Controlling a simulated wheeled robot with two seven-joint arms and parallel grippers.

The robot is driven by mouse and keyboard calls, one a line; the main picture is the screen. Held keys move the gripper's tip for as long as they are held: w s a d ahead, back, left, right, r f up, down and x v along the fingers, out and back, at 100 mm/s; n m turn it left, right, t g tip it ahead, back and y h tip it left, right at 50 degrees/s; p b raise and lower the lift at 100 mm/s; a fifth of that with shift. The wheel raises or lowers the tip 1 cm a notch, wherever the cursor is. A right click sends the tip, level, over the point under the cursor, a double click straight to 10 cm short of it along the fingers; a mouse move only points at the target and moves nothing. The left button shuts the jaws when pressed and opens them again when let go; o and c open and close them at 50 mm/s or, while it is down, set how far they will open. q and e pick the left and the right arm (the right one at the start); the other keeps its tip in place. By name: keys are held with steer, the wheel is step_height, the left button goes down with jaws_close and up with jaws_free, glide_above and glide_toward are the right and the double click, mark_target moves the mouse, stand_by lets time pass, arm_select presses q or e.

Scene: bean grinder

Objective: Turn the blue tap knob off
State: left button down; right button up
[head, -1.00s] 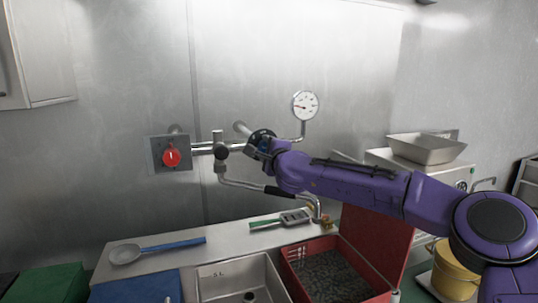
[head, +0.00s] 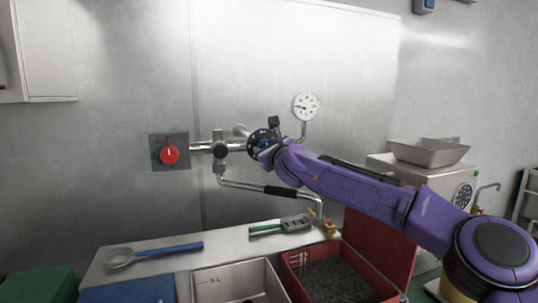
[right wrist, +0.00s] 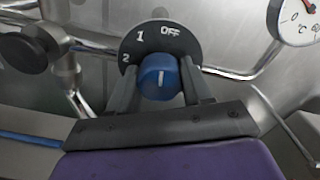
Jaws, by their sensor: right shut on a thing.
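The blue tap knob (right wrist: 158,76) sits on a round black dial (right wrist: 190,46) marked OFF, 1 and 2. Its white line points roughly up in the right wrist view, near the OFF side of the 1. In the head view the dial (head: 255,138) is on the wall pipe, with the knob mostly hidden by my gripper. My right gripper (head: 266,146) is at the dial. In the right wrist view my right gripper's two grey fingers (right wrist: 158,90) are on either side of the knob, shut on it. My left gripper is not in view.
A red knob (head: 169,154) on a wall plate is left of the dial. A black round handle (head: 220,151) and pipes are close beside it. A gauge (head: 306,106) is up to the right.

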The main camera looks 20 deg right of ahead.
steer(key=shift+r+m+b, duration=0.25)
steer(key=shift+m+b, duration=0.2)
steer(key=shift+m, duration=0.45)
steer(key=shift+d+r, duration=0.1)
steer(key=shift+r, duration=0.2)
steer(key=o, duration=0.9)
steer(key=shift+o, duration=0.7)
steer(key=shift+f, duration=0.2)
steer(key=shift+f, duration=0.1)
